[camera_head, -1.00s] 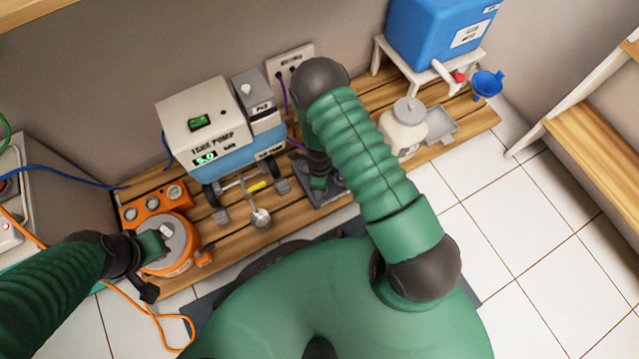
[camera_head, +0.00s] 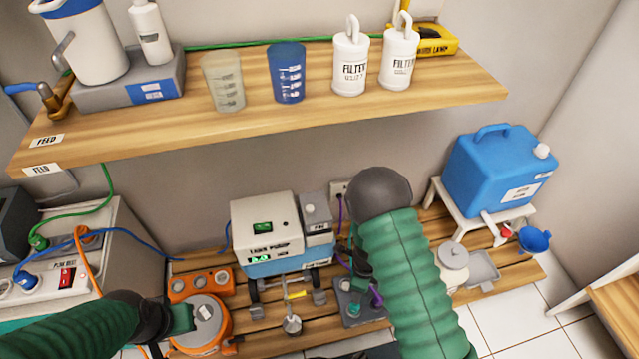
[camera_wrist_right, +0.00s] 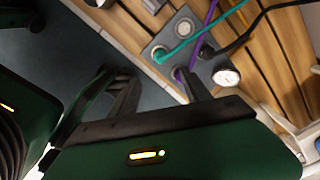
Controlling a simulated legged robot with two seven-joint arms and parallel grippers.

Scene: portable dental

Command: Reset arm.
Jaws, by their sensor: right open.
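My right arm (camera_head: 405,275) is green and ribbed, bent at a dark rounded joint, in the head view. It largely hides its own gripper there. In the right wrist view my right gripper (camera_wrist_right: 158,90) is open, its two dark fingers apart with nothing between them.
A wooden shelf (camera_head: 250,118) with cups and filter bottles crosses above the bench. A white and blue pump (camera_head: 268,232) stands left of my right arm, and a blue water tank (camera_head: 495,170) on a stand right of it. Cables (camera_head: 150,240) run at left. Tiled floor (camera_head: 520,325) shows at lower right.

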